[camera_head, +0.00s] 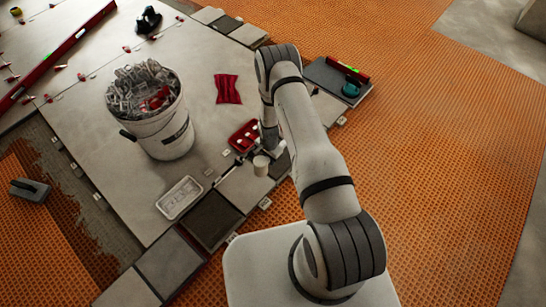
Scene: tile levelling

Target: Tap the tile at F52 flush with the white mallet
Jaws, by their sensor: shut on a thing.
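My gripper (269,149) is at the end of my arm, mostly hidden by the arm's links. It is shut on the white mallet (261,165), whose pale cylindrical head shows low over the row of tiles. Whether the head touches a tile cannot be told. Under and beside the mallet are a light tile (243,187) and a dark tile (280,165). Small labels (265,203) stand along the row, too small to read, so I cannot tell which tile is F52.
A bucket of clips (163,140) stands on the large slabs at left. A red tray (243,136), a white tray (179,197) and a red cloth (228,89) lie near the row. Orange matting (440,170) at right is clear.

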